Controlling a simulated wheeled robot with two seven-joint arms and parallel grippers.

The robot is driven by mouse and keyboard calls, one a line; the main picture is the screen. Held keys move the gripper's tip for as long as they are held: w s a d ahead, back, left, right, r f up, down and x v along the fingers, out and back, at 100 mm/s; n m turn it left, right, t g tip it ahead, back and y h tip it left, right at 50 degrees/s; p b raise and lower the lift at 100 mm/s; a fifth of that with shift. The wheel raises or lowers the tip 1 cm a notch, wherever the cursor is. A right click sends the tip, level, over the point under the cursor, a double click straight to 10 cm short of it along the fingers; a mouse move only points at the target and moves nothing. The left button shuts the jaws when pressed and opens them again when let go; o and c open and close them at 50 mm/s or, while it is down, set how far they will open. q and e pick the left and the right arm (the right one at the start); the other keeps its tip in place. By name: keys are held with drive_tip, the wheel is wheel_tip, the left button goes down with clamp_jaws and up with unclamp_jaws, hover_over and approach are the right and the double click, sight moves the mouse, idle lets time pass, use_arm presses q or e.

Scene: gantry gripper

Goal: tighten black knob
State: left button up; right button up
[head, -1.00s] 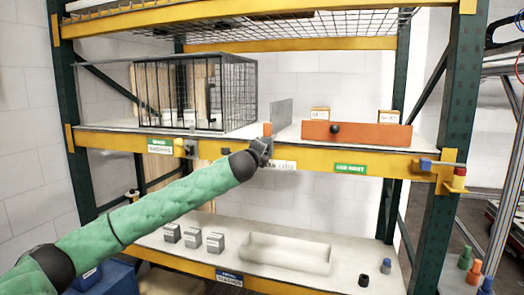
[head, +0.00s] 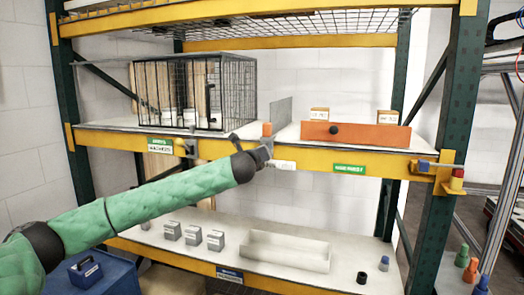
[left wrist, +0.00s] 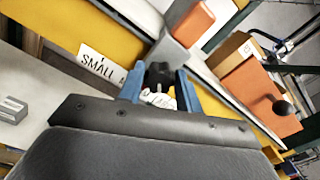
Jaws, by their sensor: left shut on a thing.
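A black knob (left wrist: 159,75) with a lobed shape sits between the blue fingers of my left gripper (left wrist: 157,88) in the left wrist view. The fingers are shut on it from both sides. It is at the yellow shelf beam, just below a grey bracket (left wrist: 170,52). In the head view my left gripper (head: 262,147) is at the front of the middle shelf beam (head: 220,148) and hides the knob there. A white label reading "SMALL" (left wrist: 101,66) is left of the knob. My right gripper is not in view.
An orange drawer front (head: 370,135) with a round black knob (head: 334,130) stands on the middle shelf to the right. A wire cage (head: 225,90) stands to the left. Grey boxes (head: 193,236) and a white tray (head: 290,262) are on the lower shelf.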

use_arm(q)
drive_tip(key=shift+f, duration=0.3)
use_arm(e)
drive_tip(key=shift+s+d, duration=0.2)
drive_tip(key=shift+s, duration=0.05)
use_arm(q)
drive_tip(key=o, duration=0.8)
drive_tip(key=shift+c, duration=0.2)
drive_tip(key=shift+o, duration=1.1)
drive_tip(key=shift+a+r, duration=0.1)
drive_tip(key=shift+r, duration=0.05)
drive_tip(key=b+v, duration=0.4)
drive_tip(key=v, duration=0.3)
drive_tip(key=shift+s, duration=0.35)
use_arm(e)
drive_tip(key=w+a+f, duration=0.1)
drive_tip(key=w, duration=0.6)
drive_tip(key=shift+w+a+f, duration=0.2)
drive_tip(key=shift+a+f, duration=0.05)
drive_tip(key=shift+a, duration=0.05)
